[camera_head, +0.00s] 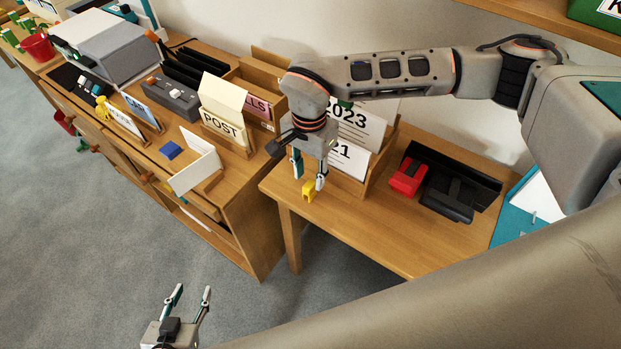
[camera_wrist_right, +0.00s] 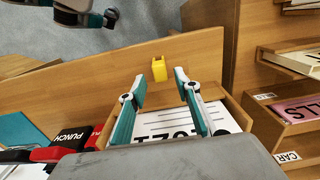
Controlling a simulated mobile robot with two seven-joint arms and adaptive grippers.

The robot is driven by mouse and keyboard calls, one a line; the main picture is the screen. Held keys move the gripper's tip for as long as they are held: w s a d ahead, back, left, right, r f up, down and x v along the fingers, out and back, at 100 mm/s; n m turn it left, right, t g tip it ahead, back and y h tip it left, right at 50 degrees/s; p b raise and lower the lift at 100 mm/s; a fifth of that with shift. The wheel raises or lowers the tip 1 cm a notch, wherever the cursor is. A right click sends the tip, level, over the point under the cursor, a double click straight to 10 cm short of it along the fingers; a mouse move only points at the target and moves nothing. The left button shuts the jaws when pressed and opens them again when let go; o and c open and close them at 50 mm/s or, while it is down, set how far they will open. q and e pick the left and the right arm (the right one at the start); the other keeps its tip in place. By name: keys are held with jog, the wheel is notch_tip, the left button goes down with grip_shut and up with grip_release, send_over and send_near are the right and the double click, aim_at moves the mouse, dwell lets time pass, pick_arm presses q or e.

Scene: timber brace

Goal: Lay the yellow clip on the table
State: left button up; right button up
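The yellow clip (camera_head: 308,191) is at the near left part of the wooden table (camera_head: 395,235), close to its edge, and appears to rest on the top. In the right wrist view the clip (camera_wrist_right: 159,70) lies between and just beyond the fingertips, with a gap on each side. My right gripper (camera_head: 308,174) points down over the clip with its fingers spread, holding nothing. It also shows in the right wrist view (camera_wrist_right: 160,76). My left gripper (camera_head: 194,290) is open and empty, low over the grey floor, away from the table.
A file box (camera_head: 378,168) with papers marked 2023 stands right behind the clip. A cabinet (camera_head: 235,215) with a POST holder stands left. The table's front middle is clear.

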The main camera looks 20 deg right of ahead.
aim_at(310, 185)
pick_arm(q)
notch_tip(310, 185, up, 4)
jog(key=p, duration=0.3)
jog(key=shift+w+r, duration=0.1)
jog(key=shift+r, duration=0.15)
pick_arm(e)
notch_tip(310, 185, up, 7)
jog(key=shift+f, duration=0.15)
pick_arm(q)
jog(key=shift+f, duration=0.1)
pick_arm(e)
jog(key=shift+s, duration=0.1)
